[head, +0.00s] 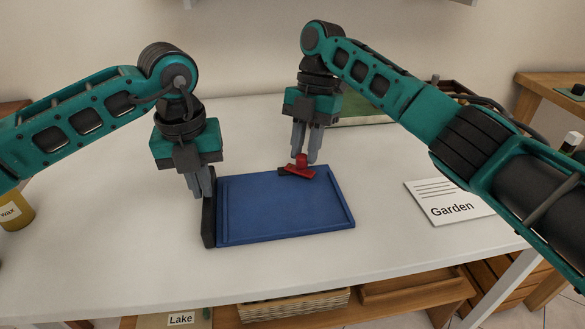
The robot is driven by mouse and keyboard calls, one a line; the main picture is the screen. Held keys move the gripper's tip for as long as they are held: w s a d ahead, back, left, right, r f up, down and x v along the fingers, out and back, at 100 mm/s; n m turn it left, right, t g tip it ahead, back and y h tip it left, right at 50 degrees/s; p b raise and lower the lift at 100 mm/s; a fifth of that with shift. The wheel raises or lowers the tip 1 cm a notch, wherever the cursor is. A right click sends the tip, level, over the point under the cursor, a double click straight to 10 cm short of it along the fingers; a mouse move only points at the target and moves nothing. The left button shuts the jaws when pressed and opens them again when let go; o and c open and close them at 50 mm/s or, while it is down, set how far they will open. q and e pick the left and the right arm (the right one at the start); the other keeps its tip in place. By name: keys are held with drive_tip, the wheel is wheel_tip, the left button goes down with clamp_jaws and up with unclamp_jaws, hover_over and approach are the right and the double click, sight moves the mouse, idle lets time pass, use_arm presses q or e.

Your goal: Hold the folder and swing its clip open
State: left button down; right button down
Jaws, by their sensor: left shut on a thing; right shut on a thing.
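The blue folder (285,212) lies flat on the white table, with a dark spine-like strip (209,222) standing along its left side. My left gripper (201,190) points down at the left edge of the folder and is shut on the folder there; its fingertips partly overlap the dark strip. The red clip (301,171), with a short black part on its left, sits at the folder's back edge. My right gripper (304,158) is shut on the clip's raised red part from above. I cannot tell how far the clip is swung.
A white card reading "Garden" (449,202) lies on the table (120,240) right of the folder. A green flat thing (358,110) lies behind my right gripper. A yellow wax jar (15,211) stands at the far left. The table in front and left of the folder is clear.

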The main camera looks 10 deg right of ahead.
drive_tip(key=shift+w+f, duration=0.1)
drive_tip(key=shift+f, duration=0.25)
drive_tip(key=n, duration=0.3)
drive_tip(key=shift+w+a+g+h, duration=0.1)
drive_tip(key=shift+w+g+h, duration=0.2)
drive_tip(key=shift+w+h, duration=0.1)
drive_tip(key=c, duration=1.4)
unclamp_jaws()
drive_tip(key=shift+w+n, duration=0.1)
drive_tip(key=shift+n, duration=0.4)
drive_tip(key=o, duration=0.5)
drive_tip(key=shift+r, duration=0.15)
drive_tip(key=shift+o, duration=0.2)
drive_tip(key=shift+r, duration=0.15)
wheel_tip(320, 180, up, 10)
drive_tip(key=shift+s, duration=0.25)
